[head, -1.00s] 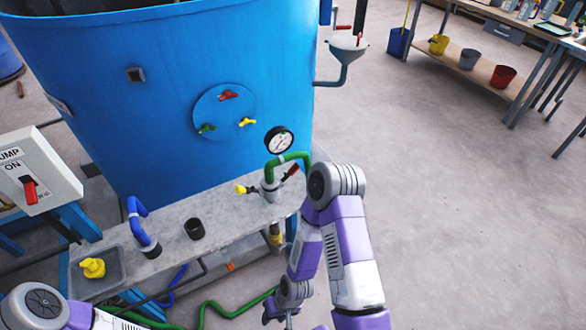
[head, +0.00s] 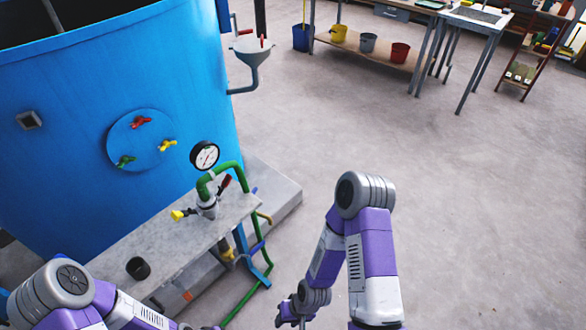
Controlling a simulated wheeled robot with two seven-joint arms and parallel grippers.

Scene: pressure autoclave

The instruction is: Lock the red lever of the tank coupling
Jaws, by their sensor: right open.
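A coupling (head: 208,207) with a green hose stands upright at the far right end of the grey bench. Its red lever (head: 225,183) slants up to the right, beside the hose; whether it is locked cannot be told. A yellow handle (head: 180,214) sticks out at its left. The blue tank (head: 70,165) stands behind. My right gripper (head: 288,321) is at the bottom edge, partly cut off, open, well below and right of the coupling and apart from it. My left arm comes in at the lower left; its gripper is out of view.
A pressure gauge (head: 204,155) is just above the coupling. A round plate (head: 139,140) on the tank bears red, yellow and green handles. A black cup (head: 138,268) stands on the bench (head: 165,245). The floor (head: 440,200) to the right is clear, up to a shelf with buckets.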

